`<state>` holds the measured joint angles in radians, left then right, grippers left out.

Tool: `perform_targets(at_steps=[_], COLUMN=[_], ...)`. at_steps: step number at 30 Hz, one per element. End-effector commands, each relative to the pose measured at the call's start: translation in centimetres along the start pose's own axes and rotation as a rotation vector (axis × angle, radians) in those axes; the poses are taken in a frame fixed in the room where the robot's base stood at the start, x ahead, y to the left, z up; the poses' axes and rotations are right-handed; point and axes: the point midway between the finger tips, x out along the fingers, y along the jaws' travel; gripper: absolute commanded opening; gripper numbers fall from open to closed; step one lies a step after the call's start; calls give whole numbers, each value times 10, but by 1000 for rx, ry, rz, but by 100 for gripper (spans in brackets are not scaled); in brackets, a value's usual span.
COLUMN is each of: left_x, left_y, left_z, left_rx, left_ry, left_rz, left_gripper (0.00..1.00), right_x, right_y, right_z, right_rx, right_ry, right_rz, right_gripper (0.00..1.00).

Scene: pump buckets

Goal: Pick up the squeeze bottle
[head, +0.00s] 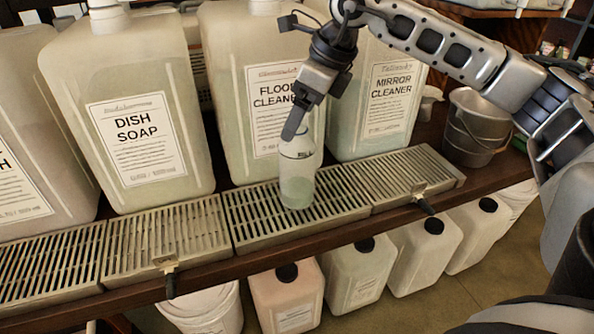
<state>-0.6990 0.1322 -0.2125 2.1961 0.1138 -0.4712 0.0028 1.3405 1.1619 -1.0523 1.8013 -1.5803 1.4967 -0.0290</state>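The squeeze bottle (298,183) is a pale, translucent cylinder with a little greenish tint low down. It stands upright on the slatted metal drip tray (345,196), in front of the floor cleaner jug. My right gripper (293,132) comes down from above, with its fingers pointing down at the bottle's top. One finger shows at the bottle's upper edge; the other is hidden or not distinct. I cannot tell whether the fingers touch the bottle or how far apart they are. My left gripper is not in view.
Large jugs of dish soap (128,120), floor cleaner (262,85) and mirror cleaner (370,110) stand close behind the trays. A metal bucket (477,128) stands at the right. Several smaller jugs sit below the shelf's front edge. The trays left of the bottle are clear.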

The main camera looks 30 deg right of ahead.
Motion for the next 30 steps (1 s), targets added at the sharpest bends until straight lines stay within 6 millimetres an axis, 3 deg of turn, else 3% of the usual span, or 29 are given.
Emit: perform_targets(at_steps=[10,19,20,27,30], left_x=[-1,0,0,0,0], left_y=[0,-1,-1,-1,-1], left_z=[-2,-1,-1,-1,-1], left_rx=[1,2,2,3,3], left_ry=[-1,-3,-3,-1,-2], left_rz=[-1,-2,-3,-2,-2], left_gripper=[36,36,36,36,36], right_x=[46,52,52,51,51], right_y=[1,0,0,0,0], right_z=[-4,-4,-4,-4,-4], right_rx=[0,0,0,0,0], right_ry=[2,0,0,-1,-1], right_rz=[2,0,0,0,0], right_gripper=[86,86,83,17,15])
